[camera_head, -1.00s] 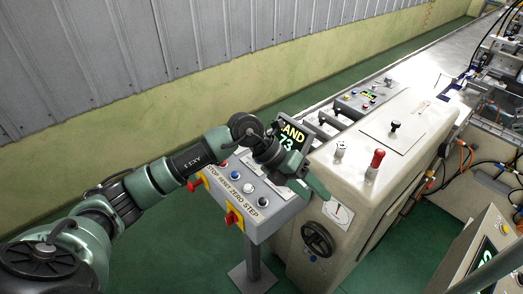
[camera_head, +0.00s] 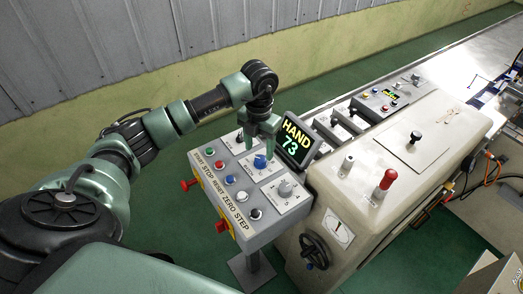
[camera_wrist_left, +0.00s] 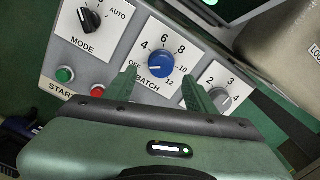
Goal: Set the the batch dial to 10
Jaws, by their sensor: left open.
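The batch dial is a blue knob (camera_head: 260,162) on the sloped grey control panel (camera_head: 222,206). My left gripper (camera_head: 261,146) is open and points down just above the knob. In the left wrist view, its two green fingers (camera_wrist_left: 160,82) stand apart on either side of the knob. My right gripper is not in view.
A MODE knob (camera_wrist_left: 90,20) is left of the dial and a grey knob (camera_wrist_left: 218,97) is right. Several push buttons (camera_head: 229,180) and red emergency knobs line the panel. A screen (camera_head: 297,138) reading HAND 73 stands close behind; a beige machine (camera_head: 375,205) is to the right.

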